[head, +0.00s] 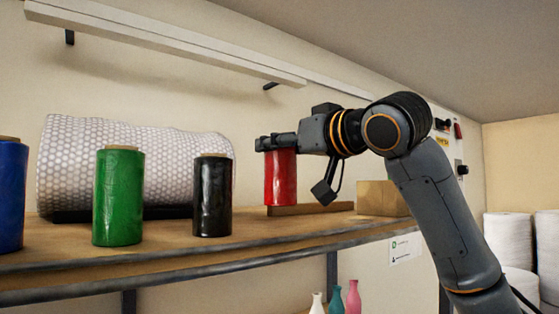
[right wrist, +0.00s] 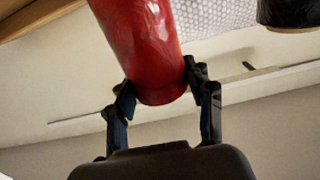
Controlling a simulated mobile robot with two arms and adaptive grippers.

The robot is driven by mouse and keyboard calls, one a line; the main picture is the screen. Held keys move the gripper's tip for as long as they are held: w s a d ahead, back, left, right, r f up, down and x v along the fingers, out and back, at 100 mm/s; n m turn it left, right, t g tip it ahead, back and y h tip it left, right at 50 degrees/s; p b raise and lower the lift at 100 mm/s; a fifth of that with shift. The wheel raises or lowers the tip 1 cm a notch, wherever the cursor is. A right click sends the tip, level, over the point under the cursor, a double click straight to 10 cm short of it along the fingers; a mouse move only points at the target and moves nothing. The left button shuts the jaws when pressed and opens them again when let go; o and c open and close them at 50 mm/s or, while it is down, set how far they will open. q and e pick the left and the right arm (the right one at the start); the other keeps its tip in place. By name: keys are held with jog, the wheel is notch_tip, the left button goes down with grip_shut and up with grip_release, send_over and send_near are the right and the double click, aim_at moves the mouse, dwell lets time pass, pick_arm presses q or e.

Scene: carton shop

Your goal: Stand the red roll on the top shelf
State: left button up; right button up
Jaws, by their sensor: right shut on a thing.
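The red roll (head: 281,180) is upright over the shelf board (head: 150,258), right of the black roll (head: 212,200). My right gripper (head: 274,143) is shut around its upper end, with the arm reaching in from the right. In the right wrist view the red roll (right wrist: 140,40) sits between the two fingers of my right gripper (right wrist: 158,82). The roll's lower end is close to the shelf board; whether it touches the board cannot be told. My left gripper is not in view.
A green roll (head: 118,197) and a blue roll (head: 11,195) stand to the left. A large bubble-wrap roll (head: 130,160) lies behind them. A low wooden strip (head: 318,209) and a wooden block (head: 382,199) are near the red roll. Small bottles (head: 336,299) stand below.

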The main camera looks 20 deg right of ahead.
aim_at(290, 167)
jog(key=shift+f, duration=0.2)
notch_tip(290, 167, down, 3)
jog(key=shift+s+a+r+p, duration=0.1)
jog(key=shift+r+p, duration=0.1)
jog(key=shift+p, duration=0.75)
jog(key=shift+f, duration=0.45)
jog(key=o, duration=1.2)
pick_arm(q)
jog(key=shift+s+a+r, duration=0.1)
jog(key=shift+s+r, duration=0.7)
pick_arm(e)
jog(key=o, duration=0.3)
